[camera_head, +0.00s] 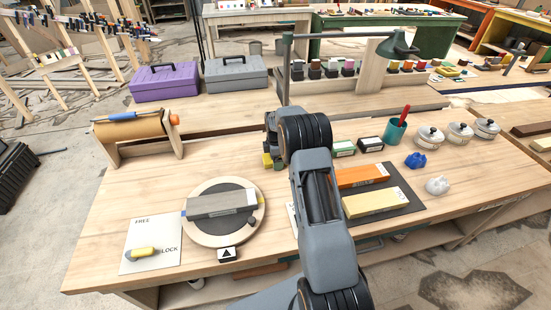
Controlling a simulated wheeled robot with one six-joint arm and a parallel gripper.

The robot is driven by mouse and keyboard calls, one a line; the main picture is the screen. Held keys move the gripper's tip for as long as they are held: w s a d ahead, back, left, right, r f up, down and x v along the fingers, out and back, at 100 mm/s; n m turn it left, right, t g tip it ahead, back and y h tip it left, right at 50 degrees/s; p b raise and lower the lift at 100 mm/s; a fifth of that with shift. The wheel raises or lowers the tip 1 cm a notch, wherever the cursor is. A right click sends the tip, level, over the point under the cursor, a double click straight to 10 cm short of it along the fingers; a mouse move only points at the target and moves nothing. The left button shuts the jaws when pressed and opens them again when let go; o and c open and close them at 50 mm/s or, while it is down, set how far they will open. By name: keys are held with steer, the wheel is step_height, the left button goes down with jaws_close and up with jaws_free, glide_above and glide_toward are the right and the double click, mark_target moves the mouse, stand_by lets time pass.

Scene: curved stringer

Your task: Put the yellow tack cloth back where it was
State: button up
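A small yellow patch (267,160) shows at the lower end of my gripper (272,152), over the bench behind my arm. It may be the yellow tack cloth, but it is too small and too covered to be sure. My arm hides most of the gripper, and I cannot tell whether its fingers are closed on the patch. A blue crumpled cloth (415,160) and a white crumpled cloth (437,186) lie at the right of the bench (110,215).
A round turntable (228,237) bears a grey block (221,204). A white card (150,230) lies left of it, with a yellow-and-grey tool (141,252) on it. A dark mat (406,204) bears orange and yellow blocks. A paper roll (128,130), lidded pots and a teal cup (394,132) stand further back.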

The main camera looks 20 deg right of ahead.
steer(key=shift+o, duration=0.9)
steer(key=s+a+r+m, duration=0.2)
steer(key=s+r, duration=0.1)
steer(key=r, duration=0.6)
steer(key=s+a+r+m, duration=0.1)
steer(key=s+a+r, duration=0.1)
steer(key=r, duration=0.7)
steer(key=s+a+m+t, duration=0.1)
steer(key=s+a+m, duration=0.2)
steer(key=s, duration=0.5)
steer(key=s+a+m+t, duration=0.1)
steer(key=s+a+m, duration=0.2)
steer(key=s+m, duration=0.2)
steer(key=s+a+r+m+t, duration=0.1)
steer(key=s+m, duration=0.3)
steer(key=s, duration=0.8)
steer(key=shift+a+m+t, duration=0.3)
steer(key=shift+a+m, duration=0.1)
steer(key=shift+a, duration=0.5)
steer(key=shift+r, duration=0.15)
